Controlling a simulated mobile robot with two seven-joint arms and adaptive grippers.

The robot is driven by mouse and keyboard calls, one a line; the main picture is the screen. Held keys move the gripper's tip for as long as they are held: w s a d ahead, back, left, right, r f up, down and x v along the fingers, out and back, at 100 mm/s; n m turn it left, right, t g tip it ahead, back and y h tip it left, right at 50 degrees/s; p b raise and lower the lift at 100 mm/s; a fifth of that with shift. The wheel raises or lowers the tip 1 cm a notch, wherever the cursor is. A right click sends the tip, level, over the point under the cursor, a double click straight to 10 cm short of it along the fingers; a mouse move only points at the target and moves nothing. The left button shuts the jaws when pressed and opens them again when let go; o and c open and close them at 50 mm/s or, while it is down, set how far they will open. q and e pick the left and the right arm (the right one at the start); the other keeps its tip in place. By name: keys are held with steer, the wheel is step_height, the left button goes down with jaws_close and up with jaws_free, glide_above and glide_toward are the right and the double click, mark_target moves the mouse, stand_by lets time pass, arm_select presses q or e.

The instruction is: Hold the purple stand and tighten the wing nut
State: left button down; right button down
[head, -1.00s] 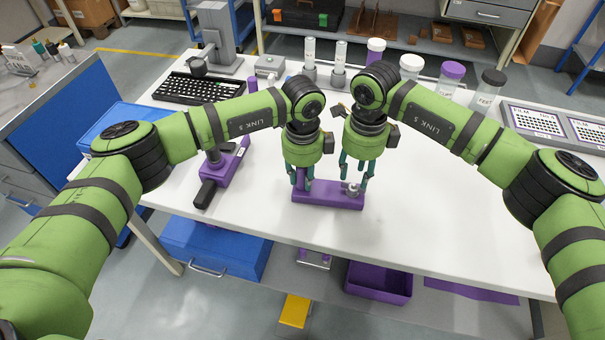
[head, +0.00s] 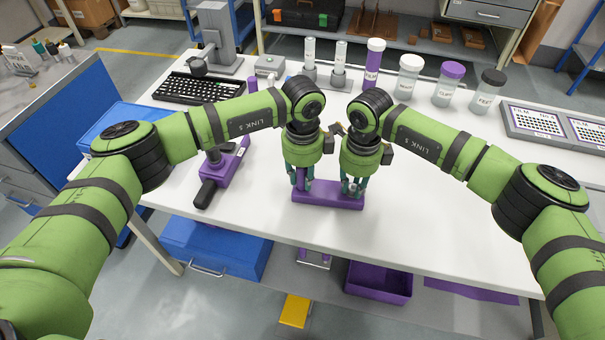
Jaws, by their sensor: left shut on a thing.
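The purple stand (head: 328,195) lies near the front edge of the white table, with a flat base and a short upright at its left end. My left gripper (head: 302,186) points down and is shut on that upright. My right gripper (head: 353,189) points down over the right end of the base, its fingers around the small grey wing nut. The fingers mostly hide the wing nut, and I cannot tell whether they press on it.
A purple device with a black handle (head: 222,170) lies to the left, and a black keyboard (head: 196,89) behind it. Several lidded jars, including a purple-lidded one (head: 448,84), stand at the back right. The white table (head: 440,205) is clear to the right of the stand.

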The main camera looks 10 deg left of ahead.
steer(key=c, duration=1.7)
jaws_free()
jaws_close()
steer(key=shift+d+f, duration=0.1)
steer(key=shift+f, duration=0.05)
